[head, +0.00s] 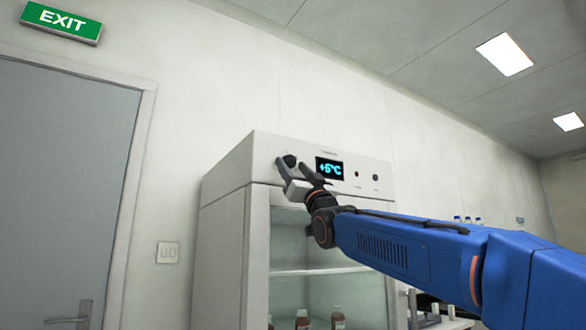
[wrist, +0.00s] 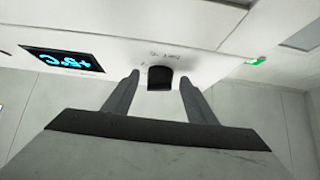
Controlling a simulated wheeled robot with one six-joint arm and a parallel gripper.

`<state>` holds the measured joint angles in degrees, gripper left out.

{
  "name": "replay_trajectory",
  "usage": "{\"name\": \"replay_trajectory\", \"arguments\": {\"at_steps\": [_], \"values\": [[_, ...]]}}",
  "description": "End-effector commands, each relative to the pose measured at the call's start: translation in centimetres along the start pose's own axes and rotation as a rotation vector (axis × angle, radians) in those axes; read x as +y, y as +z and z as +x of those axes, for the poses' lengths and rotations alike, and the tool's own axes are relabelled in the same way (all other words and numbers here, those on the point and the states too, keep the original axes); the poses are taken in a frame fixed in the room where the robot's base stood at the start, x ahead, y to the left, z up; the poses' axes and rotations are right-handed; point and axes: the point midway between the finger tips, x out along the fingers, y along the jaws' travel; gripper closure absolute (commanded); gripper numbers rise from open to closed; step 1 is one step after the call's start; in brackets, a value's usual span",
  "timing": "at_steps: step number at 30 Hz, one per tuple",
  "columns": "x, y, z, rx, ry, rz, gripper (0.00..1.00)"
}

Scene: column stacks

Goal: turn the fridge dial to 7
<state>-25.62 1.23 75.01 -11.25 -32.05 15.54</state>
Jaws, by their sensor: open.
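The fridge (head: 222,245) is a tall white cabinet with a glass front and a control panel along its top. A black dial (head: 290,160) sits at the left of that panel, and the display (head: 329,169) beside it reads +5°C. My gripper (head: 290,164) is at the panel with its fingers open around the dial's place. In the wrist view the dial (wrist: 160,78) lies between the two open fingertips (wrist: 160,80), with gaps on both sides. The dial's markings are too small to read, so its setting cannot be told.
Bottles (head: 303,320) stand inside the fridge behind the glass. A grey door (head: 60,180) and a light switch (head: 168,252) are at left. A bench with small bottles (head: 468,221) is at right.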

Motion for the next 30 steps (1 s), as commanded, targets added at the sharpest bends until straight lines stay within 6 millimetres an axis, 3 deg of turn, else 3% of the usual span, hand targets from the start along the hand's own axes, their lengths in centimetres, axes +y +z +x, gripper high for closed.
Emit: {"name": "replay_trajectory", "arguments": {"at_steps": [10, 15, 30], "values": [[0.01, 0.04, 0.28, 0.000, 0.000, 0.000, 0.51], [0.02, 0.03, 0.27, 0.000, 0.000, 0.000, 0.89], [-0.23, -0.01, 0.25, 0.001, 0.051, 0.055, 0.89]]}}
